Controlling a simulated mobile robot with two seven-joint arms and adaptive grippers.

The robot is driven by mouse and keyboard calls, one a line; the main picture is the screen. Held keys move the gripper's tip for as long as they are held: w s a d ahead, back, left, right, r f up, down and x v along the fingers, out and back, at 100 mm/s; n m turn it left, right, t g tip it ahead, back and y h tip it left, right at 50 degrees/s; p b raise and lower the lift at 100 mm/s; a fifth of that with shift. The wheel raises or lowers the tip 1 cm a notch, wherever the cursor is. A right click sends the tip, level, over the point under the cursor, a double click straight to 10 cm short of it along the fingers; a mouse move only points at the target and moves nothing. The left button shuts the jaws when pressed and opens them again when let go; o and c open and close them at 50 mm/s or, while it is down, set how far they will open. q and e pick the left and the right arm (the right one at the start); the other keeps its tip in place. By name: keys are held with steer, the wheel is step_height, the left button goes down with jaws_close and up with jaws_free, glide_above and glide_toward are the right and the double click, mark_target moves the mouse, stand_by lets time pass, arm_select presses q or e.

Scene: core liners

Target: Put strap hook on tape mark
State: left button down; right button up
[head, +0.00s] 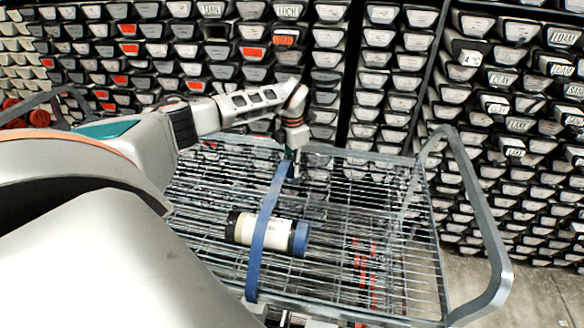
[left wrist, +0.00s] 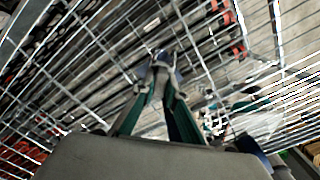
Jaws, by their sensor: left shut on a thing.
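My left gripper (head: 294,174) is over the far part of the wire cart. It is shut on the strap hook at the far end of a blue strap (head: 265,220); the hook itself is mostly hidden by the fingers. In the left wrist view the fingertips (left wrist: 163,65) close together on a small bluish-grey piece above the wires. The strap runs over a white tube (head: 262,231) with a dark end and a blue cap, down to the cart's near edge. Red marks (head: 363,262) on the wires, possibly the tape mark, lie right of the tube. My right gripper cannot be made out.
The wire cart (head: 400,275) has a raised grey handle rail (head: 478,220) at the right. Racks of labelled core liners (head: 510,130) fill the wall behind. The deck right of the tube looks clear. A pale piece (head: 300,319) at the bottom edge is unclear.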

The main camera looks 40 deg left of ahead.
arm_select(q)
steer(key=shift+f, duration=0.15)
steer(key=c, duration=2)
jaws_free()
steer(key=shift+c, duration=0.2)
step_height(320, 180, up, 12)
